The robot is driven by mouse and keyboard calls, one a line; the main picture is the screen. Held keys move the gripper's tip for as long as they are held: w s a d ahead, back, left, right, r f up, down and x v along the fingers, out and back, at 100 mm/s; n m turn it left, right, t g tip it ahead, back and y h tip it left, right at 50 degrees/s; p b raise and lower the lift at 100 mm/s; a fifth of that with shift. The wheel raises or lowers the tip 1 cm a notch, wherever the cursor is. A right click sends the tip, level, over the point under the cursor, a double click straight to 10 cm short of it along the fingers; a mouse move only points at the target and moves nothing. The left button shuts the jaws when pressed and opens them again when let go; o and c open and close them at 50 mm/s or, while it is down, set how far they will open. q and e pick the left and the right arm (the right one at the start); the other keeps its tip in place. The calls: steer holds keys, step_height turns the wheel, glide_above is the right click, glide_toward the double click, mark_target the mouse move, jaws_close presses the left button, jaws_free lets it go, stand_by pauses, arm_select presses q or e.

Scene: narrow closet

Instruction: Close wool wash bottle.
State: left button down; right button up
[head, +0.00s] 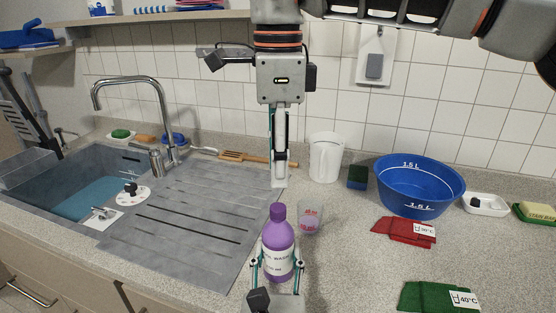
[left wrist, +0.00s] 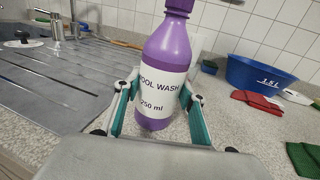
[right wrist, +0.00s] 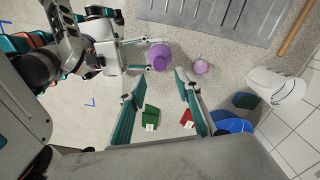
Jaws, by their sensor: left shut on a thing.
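The purple wool wash bottle (head: 278,250) stands upright on the counter with its white label facing me. It also shows in the left wrist view (left wrist: 163,50). A purple cap (head: 278,212) sits on its top; I cannot tell how tight it is. My left gripper (head: 278,264) is shut around the lower part of the bottle, one finger on each side. My right gripper (head: 279,183) points down in the head view, behind and above the bottle and apart from it. In the right wrist view its fingers (right wrist: 157,84) are spread with nothing between them.
Behind are a white jug (head: 325,158) and a blue basin (head: 420,187). Red cloth (head: 404,231) and green cloth (head: 438,298) lie to the right. The sink (head: 75,185) and drainboard are left.

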mark_target(278, 207)
steer(key=shift+f, duration=4)
jaws_close()
steer(key=m, duration=0.6)
steer(key=shift+m, duration=0.4)
steer(key=m, duration=0.5)
steer(key=shift+o, duration=0.7)
jaws_free()
step_height(278, 207, up, 12)
